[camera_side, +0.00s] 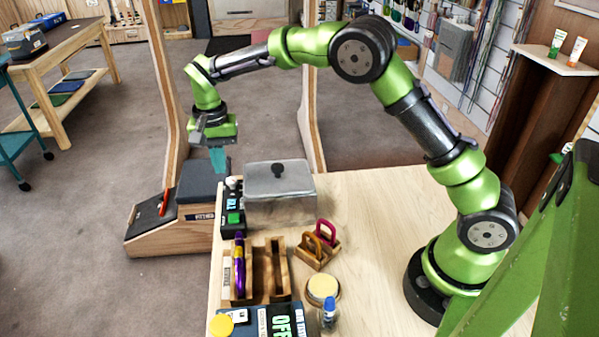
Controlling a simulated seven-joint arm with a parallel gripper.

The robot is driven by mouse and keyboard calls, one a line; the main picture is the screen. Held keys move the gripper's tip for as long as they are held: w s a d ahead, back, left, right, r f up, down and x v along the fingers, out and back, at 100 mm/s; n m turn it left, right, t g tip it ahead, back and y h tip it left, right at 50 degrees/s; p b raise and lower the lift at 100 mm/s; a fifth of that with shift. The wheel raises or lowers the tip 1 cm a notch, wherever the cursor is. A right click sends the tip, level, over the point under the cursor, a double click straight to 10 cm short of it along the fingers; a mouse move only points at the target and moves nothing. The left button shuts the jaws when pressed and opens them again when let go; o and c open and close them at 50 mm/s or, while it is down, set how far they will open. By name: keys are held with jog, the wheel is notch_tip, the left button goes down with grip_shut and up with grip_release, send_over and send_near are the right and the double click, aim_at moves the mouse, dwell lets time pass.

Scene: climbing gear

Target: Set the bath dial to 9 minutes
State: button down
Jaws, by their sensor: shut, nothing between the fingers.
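The bath is a grey metal box (280,211) with a lid and a dark knob on top, at the table's far left corner.
A wooden rack (262,272) with purple and yellow gear stands in front of the bath. A small wooden holder (317,250) with pink and brown carabiners, a yellow-topped round tub (322,288) and a blue bottle (328,314) are nearby. The table's right middle is clear.

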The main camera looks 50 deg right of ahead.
jog(key=shift+s+d+f, duration=0.25)
jog(key=shift+d+f, duration=0.15)
jog(key=shift+f, duration=0.6)
jog(key=shift+s+d+f, duration=0.3)
jog(key=shift+d+f, duration=0.05)
jog(key=shift+f, duration=0.7)
jog(key=shift+s+d+f, duration=0.25)
jog(key=shift+d+f, duration=0.15)
jog(key=shift+f, duration=0.6)
jog(key=shift+w+d, duration=0.1)
jog(key=shift+w, duration=0.05)
jog(key=shift+w+a, duration=0.25)
jog(key=shift+w, duration=0.1)
jog(key=shift+s+a+r, duration=0.1)
jog(key=shift+s+a, duration=0.25)
jog(key=shift+r, duration=0.25)
jog(key=shift+s+a+r, duration=0.1)
jog(key=shift+r, duration=1.25)
jog(key=shift+a+r, duration=0.1)
jog(key=shift+r, duration=1.25)
